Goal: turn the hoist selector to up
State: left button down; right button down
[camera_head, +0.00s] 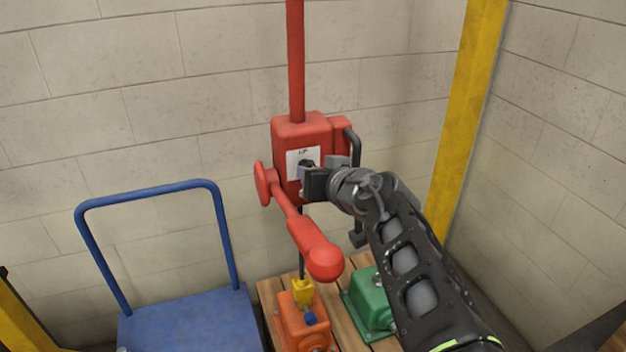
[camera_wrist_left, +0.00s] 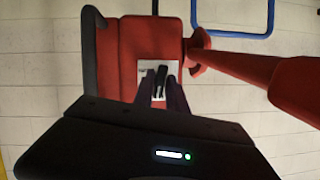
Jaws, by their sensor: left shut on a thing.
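The red hoist box (camera_head: 292,133) is on the block wall, with a white label plate (camera_head: 293,157) on its front. The lettering at the plate's top looks like "UP". The black selector knob (camera_wrist_left: 160,82) stands out from this plate. In the left wrist view it is close to upright with a slight tilt. My left gripper (camera_head: 308,182) is at the box front, its two fingers (camera_wrist_left: 163,88) on either side of the knob and shut on it. In the head view the gripper covers most of the knob, so its exact setting is unclear. My right gripper is out of view.
A red lever with a ball end (camera_head: 325,261) juts out from the box's left side, close to my gripper. A black handle (camera_head: 352,150) is on its right. Below are orange (camera_head: 298,325) and green (camera_head: 369,300) motors on a pallet. A blue trolley (camera_head: 190,320) stands left.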

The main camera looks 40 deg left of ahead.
pick_arm(q)
jog(key=shift+s+f+n+t+h+b, duration=0.1)
jog(key=shift+n+t+h+b, duration=0.35)
jog(key=shift+n, duration=0.35)
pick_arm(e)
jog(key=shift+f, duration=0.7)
pick_arm(q)
jog(key=c, duration=1.5)
grip_release()
jog(key=shift+o, duration=0.2)
